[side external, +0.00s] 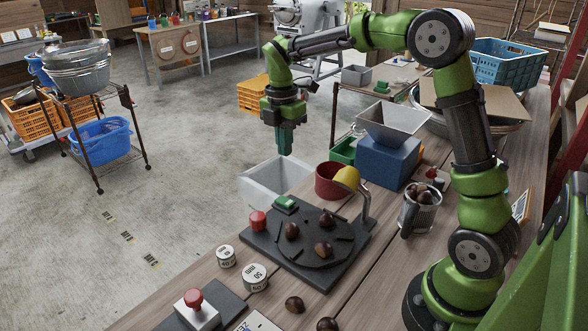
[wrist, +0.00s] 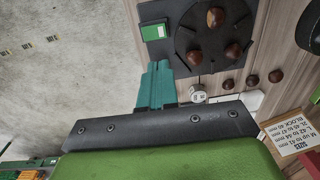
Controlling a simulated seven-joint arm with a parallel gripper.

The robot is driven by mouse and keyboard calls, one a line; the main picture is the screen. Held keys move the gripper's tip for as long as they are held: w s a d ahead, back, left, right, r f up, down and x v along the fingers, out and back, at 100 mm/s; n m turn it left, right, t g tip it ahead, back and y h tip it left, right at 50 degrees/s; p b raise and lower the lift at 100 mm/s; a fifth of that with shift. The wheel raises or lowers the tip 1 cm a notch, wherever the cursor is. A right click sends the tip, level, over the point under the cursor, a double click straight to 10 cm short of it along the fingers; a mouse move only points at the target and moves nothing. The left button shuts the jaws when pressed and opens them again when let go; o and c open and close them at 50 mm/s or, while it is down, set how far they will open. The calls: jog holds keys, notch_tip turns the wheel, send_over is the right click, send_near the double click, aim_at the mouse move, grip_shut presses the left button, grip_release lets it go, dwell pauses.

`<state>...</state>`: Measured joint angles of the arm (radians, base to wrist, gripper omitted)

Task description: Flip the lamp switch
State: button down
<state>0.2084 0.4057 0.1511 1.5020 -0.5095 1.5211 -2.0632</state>
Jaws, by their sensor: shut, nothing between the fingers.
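My gripper (side external: 285,150) has teal fingers, shut and empty. It hangs in the air beyond the dark board (side external: 305,277), pointing down. In the wrist view the shut fingers (wrist: 158,66) are beside the board. A green rocker-like switch (side external: 286,204) sits on the board's far corner, and it also shows in the wrist view (wrist: 155,31). A lamp with a yellow shade (side external: 347,177) on a bent grey stem stands at the board's right edge. Whether the lamp is lit I cannot tell. My gripper is apart from both.
Brown chestnuts (side external: 292,230) lie on the board's round plate. A red knob (side external: 258,221) is at its left corner. A red-buttoned box (side external: 197,309) and marked weights (side external: 255,277) stand nearer. A white bin (side external: 262,187), red pot (side external: 328,182) and blue block (side external: 388,163) are behind.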

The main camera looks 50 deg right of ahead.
aim_at(289, 203)
jog(key=shift+s, duration=0.1)
jog(key=f, duration=1.4)
jog(key=shift+s, duration=0.3)
jog(key=shift+s+f, duration=0.2)
jog(key=shift+f, duration=0.1)
jog(key=shift+w, duration=0.15)
jog(key=shift+w+r, duration=0.25)
jog(key=shift+w, duration=0.5)
jog(key=shift+r, duration=0.1)
